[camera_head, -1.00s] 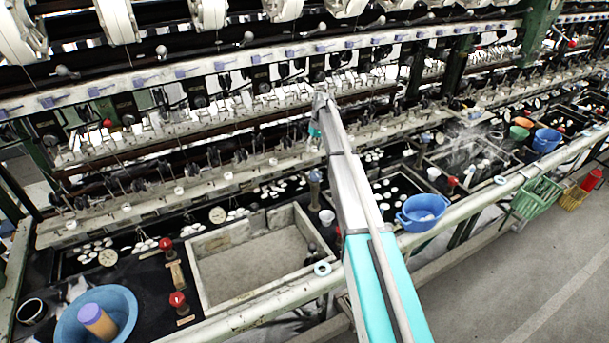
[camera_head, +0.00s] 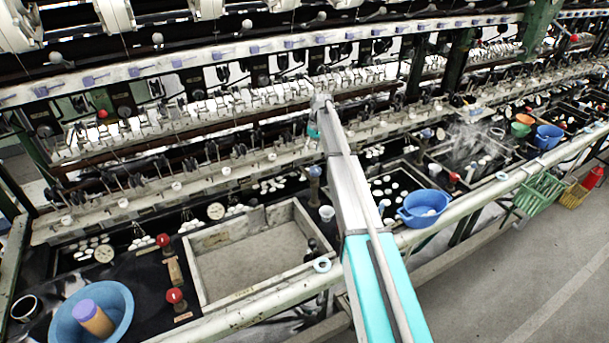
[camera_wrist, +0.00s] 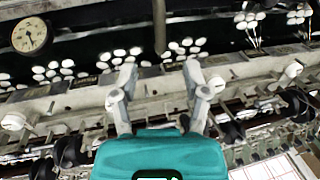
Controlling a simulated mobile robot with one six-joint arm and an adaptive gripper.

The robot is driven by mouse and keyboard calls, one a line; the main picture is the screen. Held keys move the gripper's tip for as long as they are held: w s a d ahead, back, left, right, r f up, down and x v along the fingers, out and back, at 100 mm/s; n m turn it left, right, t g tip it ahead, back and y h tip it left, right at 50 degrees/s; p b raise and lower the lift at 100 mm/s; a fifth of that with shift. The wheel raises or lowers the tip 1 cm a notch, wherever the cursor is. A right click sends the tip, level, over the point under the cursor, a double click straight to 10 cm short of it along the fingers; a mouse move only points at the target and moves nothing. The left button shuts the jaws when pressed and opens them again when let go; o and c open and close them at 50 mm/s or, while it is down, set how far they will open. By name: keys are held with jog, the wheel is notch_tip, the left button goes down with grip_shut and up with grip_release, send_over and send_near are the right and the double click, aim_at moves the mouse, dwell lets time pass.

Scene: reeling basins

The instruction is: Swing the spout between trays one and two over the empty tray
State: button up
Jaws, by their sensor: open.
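My gripper (camera_wrist: 157,84) is open in the wrist view, its two grey fingers apart with nothing between them. A dark narrow bar (camera_wrist: 159,26) comes down from the top edge, just beyond and between the fingertips; it may be the spout, but I cannot tell. In the head view the gripper's teal body (camera_head: 313,132) shows at the arm's far end, above the row of basins; its fingers are hidden. A square pale-rimmed tray (camera_head: 206,289) with a bare grey inside and no cocoons lies left of the arm. Cocoon-filled dark trays (camera_head: 388,182) lie to its right.
A blue bowl (camera_head: 118,324) with a tan cylinder stands front left, near red-knobbed valves (camera_head: 174,296). A blue basin (camera_head: 424,206) sits right of my arm. A pale front rail (camera_head: 475,197) runs along the bench. Open floor lies right. A round gauge (camera_wrist: 29,35) and cocoons show in the wrist view.

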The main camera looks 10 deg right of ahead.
aim_at(307, 172)
jog(key=shift+s+a+f+b, duration=0.1)
jog(key=shift+a+f+b, duration=0.25)
jog(key=shift+f+b, duration=1.4)
jog(key=shift+s+a+f+b, duration=0.1)
jog(key=shift+a+f+b, duration=0.2)
jog(key=shift+f+b, duration=1.4)
jog(key=shift+s+a+f+b, duration=0.1)
jog(key=shift+a+f+b, duration=0.25)
jog(key=shift+f+b, duration=1.4)
jog(key=shift+f, duration=0.15)
grip_shut()
